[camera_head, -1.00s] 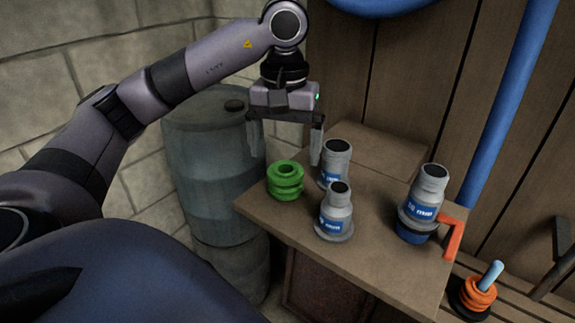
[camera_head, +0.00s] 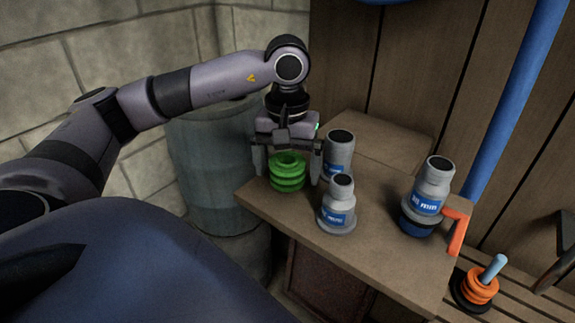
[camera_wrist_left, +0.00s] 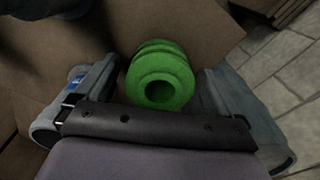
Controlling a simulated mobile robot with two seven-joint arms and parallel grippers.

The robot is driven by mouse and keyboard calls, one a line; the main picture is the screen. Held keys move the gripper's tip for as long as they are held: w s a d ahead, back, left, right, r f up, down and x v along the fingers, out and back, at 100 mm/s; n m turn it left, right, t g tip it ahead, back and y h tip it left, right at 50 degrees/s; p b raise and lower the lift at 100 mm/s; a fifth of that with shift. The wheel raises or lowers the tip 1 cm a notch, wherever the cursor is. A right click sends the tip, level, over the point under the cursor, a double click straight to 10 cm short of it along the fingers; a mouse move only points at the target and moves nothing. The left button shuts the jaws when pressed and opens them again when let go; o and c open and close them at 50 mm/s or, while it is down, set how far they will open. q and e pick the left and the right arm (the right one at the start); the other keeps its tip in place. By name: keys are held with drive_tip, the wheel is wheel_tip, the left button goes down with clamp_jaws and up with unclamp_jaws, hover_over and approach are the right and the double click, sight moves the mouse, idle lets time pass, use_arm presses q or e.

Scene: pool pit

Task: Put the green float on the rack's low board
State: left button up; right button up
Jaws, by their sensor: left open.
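The green float (camera_head: 288,172) is a ribbed ring with a hole in its top. It stands on the left part of the wooden board (camera_head: 386,262). My left gripper (camera_head: 288,176) points down over it, open, with one finger on each side of the float. In the left wrist view the float (camera_wrist_left: 160,82) sits between the two spread fingers (camera_wrist_left: 158,95), with a gap visible on at least the right side. I cannot tell which surface is the rack's low board. My right gripper is not in view.
Two grey bottle-like fittings (camera_head: 338,205) (camera_head: 339,150) stand close to the right of the float. Another fitting (camera_head: 428,195) with a blue base stands further right, near an orange bracket (camera_head: 456,230). A barrel (camera_head: 218,180) is behind left. Orange rings on a peg (camera_head: 481,285) sit on slats at lower right.

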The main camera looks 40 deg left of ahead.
use_arm(q)
drive_tip(key=c, duration=1.1)
drive_tip(key=shift+c, duration=0.2)
drive_tip(key=shift+r, duration=0.15)
wheel_tip(320, 180, up, 20)
drive_tip(key=p, duration=0.3)
drive_tip(key=shift+p, duration=0.4)
